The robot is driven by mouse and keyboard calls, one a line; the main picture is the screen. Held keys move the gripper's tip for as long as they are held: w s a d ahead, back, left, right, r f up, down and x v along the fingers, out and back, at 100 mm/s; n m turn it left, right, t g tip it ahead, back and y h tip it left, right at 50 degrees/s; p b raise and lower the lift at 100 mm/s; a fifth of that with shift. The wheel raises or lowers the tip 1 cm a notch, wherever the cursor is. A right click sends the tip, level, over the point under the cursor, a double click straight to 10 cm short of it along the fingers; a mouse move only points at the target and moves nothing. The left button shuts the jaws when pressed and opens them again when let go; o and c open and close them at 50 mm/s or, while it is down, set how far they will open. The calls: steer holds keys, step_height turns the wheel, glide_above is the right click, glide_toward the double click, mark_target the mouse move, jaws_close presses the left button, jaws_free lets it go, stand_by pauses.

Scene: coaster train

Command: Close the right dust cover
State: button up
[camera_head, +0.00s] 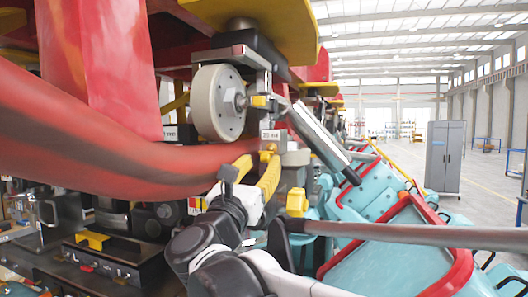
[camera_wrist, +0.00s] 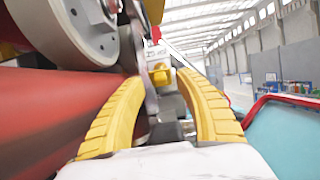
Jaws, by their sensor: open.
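My gripper (camera_head: 268,172) has yellow ribbed fingers and reaches up beneath the wheel bracket in the head view. In the wrist view my gripper (camera_wrist: 160,78) is open, its two curved fingers spread apart. A small yellow knob (camera_wrist: 160,73) on a grey metal bracket shows between the fingertips; I cannot tell whether they touch it. In the head view a yellow knob (camera_head: 270,147) sits under a small label plate at the fingertips. I cannot tell which part is the right dust cover; no part is clearly marked as one.
A pale wheel (camera_head: 218,102) and a thick red rail (camera_head: 120,150) stand close on the left. Turquoise red-edged car bodies (camera_head: 400,235) lie on the right. A grey cabinet (camera_head: 444,157) stands on open floor beyond.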

mark_target(265, 155)
steer(key=x, duration=0.3)
steer(key=shift+s+r+p, duration=0.1)
steer(key=shift+r+p, duration=0.05)
steer(key=shift+p, duration=0.15)
steer(key=shift+w+d, duration=0.1)
steer(key=shift+w, duration=0.2)
steer(key=shift+s, duration=0.1)
jaws_close()
steer(key=shift+r, duration=0.1)
